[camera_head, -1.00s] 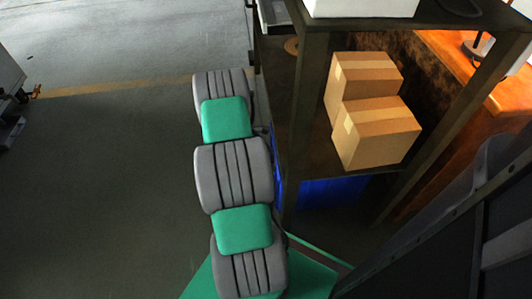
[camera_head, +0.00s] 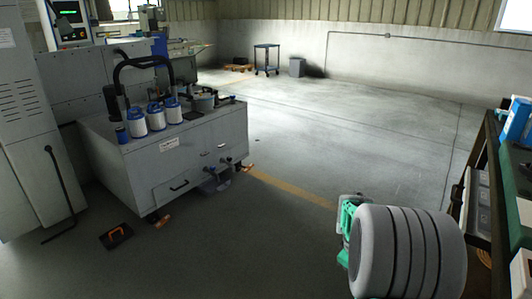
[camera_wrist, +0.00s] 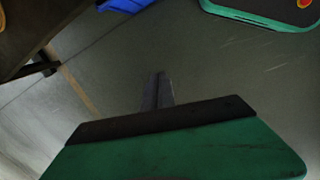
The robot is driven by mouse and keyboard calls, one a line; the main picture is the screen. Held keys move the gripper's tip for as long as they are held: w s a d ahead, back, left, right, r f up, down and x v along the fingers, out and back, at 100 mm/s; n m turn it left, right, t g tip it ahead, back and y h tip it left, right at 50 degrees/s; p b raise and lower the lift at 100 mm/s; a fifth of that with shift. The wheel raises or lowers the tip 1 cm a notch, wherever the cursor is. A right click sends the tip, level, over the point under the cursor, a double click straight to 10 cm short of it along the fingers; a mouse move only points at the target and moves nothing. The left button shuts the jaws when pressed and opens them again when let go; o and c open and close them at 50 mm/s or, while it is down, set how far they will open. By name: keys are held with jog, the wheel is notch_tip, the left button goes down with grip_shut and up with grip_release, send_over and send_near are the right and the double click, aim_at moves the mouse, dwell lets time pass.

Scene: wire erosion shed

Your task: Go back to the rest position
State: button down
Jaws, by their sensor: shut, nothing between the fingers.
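My gripper (camera_wrist: 158,92) shows in the wrist view, with its two dark fingers together and nothing between them. It points over bare grey floor and touches nothing that I can see. In the head view my grey and green arm (camera_head: 405,250) is at the lower right, in front of the right-hand shelving. I cannot make out the fingers in that view.
A grey machine cabinet (camera_head: 185,160) with white and blue canisters (camera_head: 155,115) stands at left. A blue trolley (camera_head: 267,58) stands far back. A blue bin (camera_wrist: 125,4) is at the wrist view's top. The middle floor is clear.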

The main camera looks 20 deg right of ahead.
jog(key=s+a+r+m+t+p, duration=0.1)
jog(key=a+r+m+t+p, duration=0.1)
jog(key=a+r+p, duration=1.25)
jog(key=s+a+r+m+y, duration=0.1)
jog(key=s+a+r, duration=0.2)
jog(key=a+r, duration=0.3)
jog(key=s+a+r+m+t+y+p, duration=0.1)
jog(key=s+a+r, duration=0.3)
jog(key=r, duration=0.5)
jog(key=shift+a+r+m+p, duration=0.3)
jog(key=shift+a+m, duration=0.1)
jog(key=shift+a, duration=0.55)
